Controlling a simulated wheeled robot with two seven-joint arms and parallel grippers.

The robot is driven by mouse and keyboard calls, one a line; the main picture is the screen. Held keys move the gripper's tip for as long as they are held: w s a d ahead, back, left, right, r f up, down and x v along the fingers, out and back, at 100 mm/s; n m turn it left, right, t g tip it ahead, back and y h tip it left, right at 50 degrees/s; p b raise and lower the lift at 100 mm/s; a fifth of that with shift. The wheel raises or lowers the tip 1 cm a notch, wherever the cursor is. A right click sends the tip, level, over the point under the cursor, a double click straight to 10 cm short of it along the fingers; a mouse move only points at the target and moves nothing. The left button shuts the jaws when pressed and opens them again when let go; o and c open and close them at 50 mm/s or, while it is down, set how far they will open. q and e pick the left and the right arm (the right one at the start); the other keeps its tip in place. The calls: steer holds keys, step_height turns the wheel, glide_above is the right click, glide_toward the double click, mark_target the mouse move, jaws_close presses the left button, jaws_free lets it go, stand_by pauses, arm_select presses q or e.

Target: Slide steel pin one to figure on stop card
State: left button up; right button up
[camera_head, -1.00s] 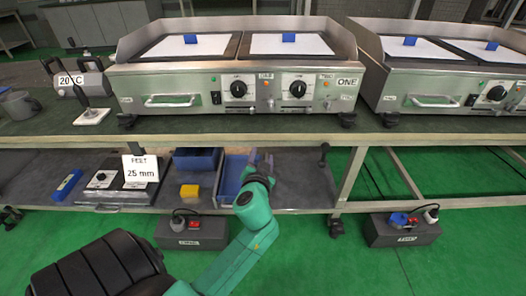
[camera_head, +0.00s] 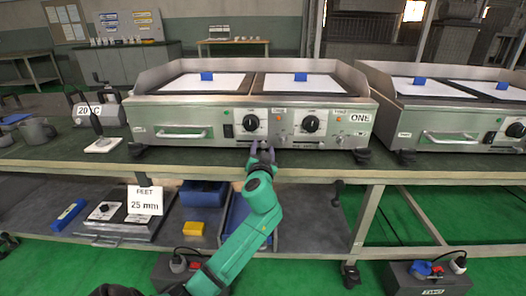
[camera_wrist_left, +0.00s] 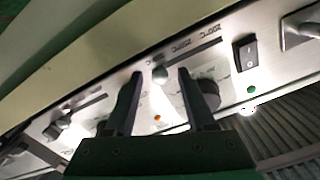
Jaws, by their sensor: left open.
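The griddle marked ONE (camera_head: 359,118) stands on the bench in the head view. My left gripper (camera_head: 262,150) is at its front panel, below and between the two black knobs. In the left wrist view the open fingers (camera_wrist_left: 160,78) point at the panel. A small round steel pin head (camera_wrist_left: 160,73) shows between the fingertips, at the end of a dark slot (camera_wrist_left: 195,50) with temperature marks. I cannot tell whether the fingers touch it. The stop card (camera_head: 88,110) stands at the left on the bench; it reads about 20_C, one figure unclear. My right gripper is not in view.
A second griddle (camera_head: 440,130) stands at the right. A white card reading FEET 25 mm (camera_head: 145,201) stands on the lower shelf, near a yellow block (camera_head: 193,228) and blue bins (camera_head: 203,193).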

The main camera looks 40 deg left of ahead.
arm_select(q)
jaws_close()
stand_by(1.4)
